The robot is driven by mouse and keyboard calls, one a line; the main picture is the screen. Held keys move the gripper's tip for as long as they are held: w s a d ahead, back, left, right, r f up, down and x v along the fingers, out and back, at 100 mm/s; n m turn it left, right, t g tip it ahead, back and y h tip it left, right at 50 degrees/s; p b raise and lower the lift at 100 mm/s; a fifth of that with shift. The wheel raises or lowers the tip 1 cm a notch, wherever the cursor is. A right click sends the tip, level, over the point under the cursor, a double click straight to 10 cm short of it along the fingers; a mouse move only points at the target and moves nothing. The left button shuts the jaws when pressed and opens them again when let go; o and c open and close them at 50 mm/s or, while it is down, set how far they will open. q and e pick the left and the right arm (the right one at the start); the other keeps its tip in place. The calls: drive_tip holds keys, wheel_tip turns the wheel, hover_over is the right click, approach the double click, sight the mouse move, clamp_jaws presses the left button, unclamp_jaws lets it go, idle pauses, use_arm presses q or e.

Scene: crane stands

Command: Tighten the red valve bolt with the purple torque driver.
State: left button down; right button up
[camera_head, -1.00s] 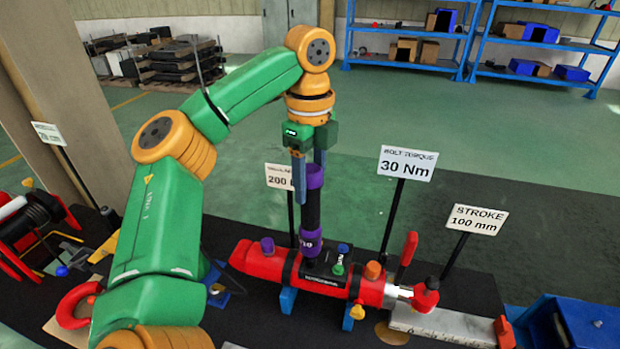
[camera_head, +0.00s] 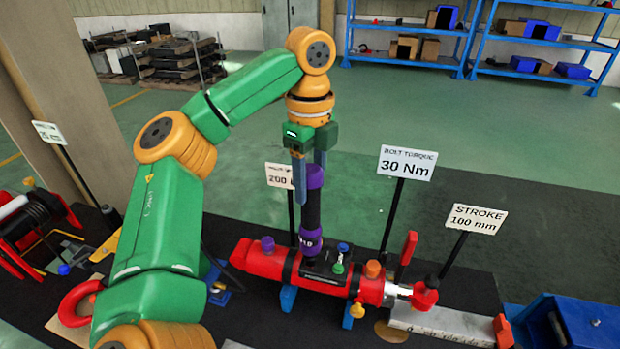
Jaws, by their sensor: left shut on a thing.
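The purple torque driver (camera_head: 312,208) stands upright, with purple ends and a black shaft. My left gripper (camera_head: 309,180) points down and is shut on its purple top. The driver's lower purple end sits at the black block on top of the red cylinder (camera_head: 265,262), between the purple knob and the blue and green knobs. The red valve bolt is not visible; the driver's lower end may be covering it. My right gripper is not in view.
Signs on thin posts stand close by: "30 Nm" (camera_head: 406,163) and "STROKE 100 mm" (camera_head: 473,219). A red lever (camera_head: 408,248) rises right of the driver. A blue box (camera_head: 570,325) stands at the lower right. Blue shelves (camera_head: 420,64) stand far back.

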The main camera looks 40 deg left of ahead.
sight(310, 168)
use_arm(q)
drive_tip(key=shift+p, duration=0.3)
idle(1.3)
drive_tip(key=shift+r, duration=2.6)
